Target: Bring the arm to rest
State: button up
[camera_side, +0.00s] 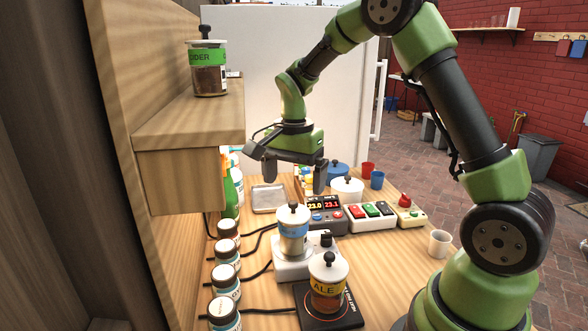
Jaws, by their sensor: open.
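My gripper (294,172) is open and empty. It hangs above the back part of the wooden table (385,268), fingers pointing down, one at left and one at right. My green and black arm arches over the right side of the table to its base at the lower right. The fingertips look apart from the things below, though the right finger overlaps the bottles and pots behind it in the picture.
A jar labelled ALE (328,285) stands on a black pad (345,318). A blue-labelled jar (293,232) stands on a white device behind it. A display box (327,215), switch box (370,215) and white mug (440,243) are nearby. A CIDER jar (208,68) sits on the shelf (190,115).

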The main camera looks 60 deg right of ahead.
jog(key=shift+r, duration=1.3)
jog(key=shift+s+a+r, duration=0.1)
jog(key=shift+s+r, duration=0.2)
jog(key=shift+r, duration=0.05)
jog(key=s+a+r+n+t, duration=0.2)
jog(key=s+a+r+n, duration=0.1)
jog(key=s+n, duration=0.1)
jog(key=s+a+r+n+t+y, duration=0.1)
jog(key=s+a+r+n+t, duration=0.1)
jog(key=s, duration=0.5)
jog(key=s+a+r+n+t, duration=0.2)
jog(key=s+a+r+n, duration=0.2)
jog(key=s+a+n, duration=0.1)
jog(key=shift+s+n+t+y, duration=0.3)
jog(key=shift+s+n+y, duration=0.1)
jog(key=shift+s+n, duration=0.3)
